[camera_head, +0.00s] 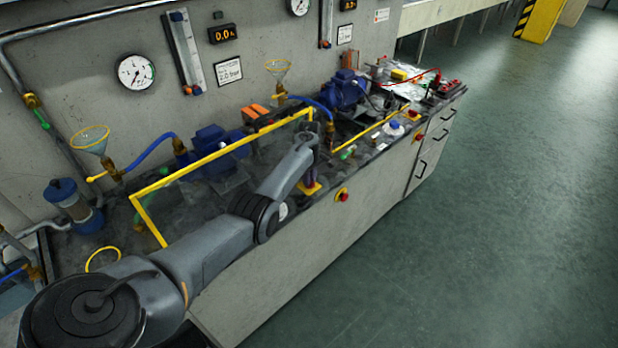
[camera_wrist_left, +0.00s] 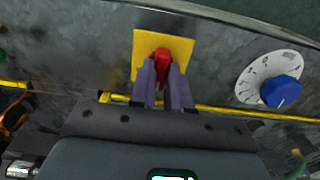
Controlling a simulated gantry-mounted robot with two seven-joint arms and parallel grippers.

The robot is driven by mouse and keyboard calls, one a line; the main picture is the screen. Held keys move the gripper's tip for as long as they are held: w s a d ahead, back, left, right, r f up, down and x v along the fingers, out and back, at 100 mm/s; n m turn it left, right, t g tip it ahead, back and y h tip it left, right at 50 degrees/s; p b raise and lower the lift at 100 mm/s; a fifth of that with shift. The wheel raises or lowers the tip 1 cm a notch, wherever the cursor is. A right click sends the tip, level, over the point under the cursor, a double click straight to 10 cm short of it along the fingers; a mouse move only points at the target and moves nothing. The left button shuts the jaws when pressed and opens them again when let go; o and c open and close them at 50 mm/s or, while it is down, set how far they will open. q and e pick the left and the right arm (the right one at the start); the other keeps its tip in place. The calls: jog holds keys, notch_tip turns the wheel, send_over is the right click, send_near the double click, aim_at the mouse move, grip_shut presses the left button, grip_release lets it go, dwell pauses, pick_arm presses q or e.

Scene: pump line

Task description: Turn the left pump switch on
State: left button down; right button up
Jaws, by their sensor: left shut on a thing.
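The left pump switch is a red lever (camera_wrist_left: 161,57) on a yellow plate (camera_wrist_left: 147,45) in the left wrist view. My left gripper (camera_wrist_left: 163,72) has its two purple-grey fingers closed on either side of the red lever. In the head view the left gripper (camera_head: 309,180) points down at the bench top near its front edge, over the yellow plate (camera_head: 312,190). The red lever is hidden there by the gripper. The lever's exact on or off position cannot be told. My right gripper is not in view.
A dial with a blue knob (camera_wrist_left: 281,91) sits beside the yellow plate. A yellow frame (camera_head: 215,155) stands behind my arm, around a blue pump (camera_head: 212,142). A red emergency button (camera_head: 342,195) is on the bench front. The green floor (camera_head: 500,200) to the right is clear.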

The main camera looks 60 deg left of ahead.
pick_arm(q)
jog(key=m+p, duration=0.2)
jog(key=m, duration=0.1)
jog(key=shift+r, duration=0.15)
jog(key=m+p, duration=0.2)
jog(key=m, duration=0.2)
jog(key=shift+m, duration=0.4)
jog(key=m, duration=0.4)
jog(key=shift+m, duration=0.3)
jog(key=m, duration=0.5)
jog(key=shift+f, duration=0.2)
jog(key=shift+m, duration=0.4)
jog(key=c, duration=1.1)
grip_release()
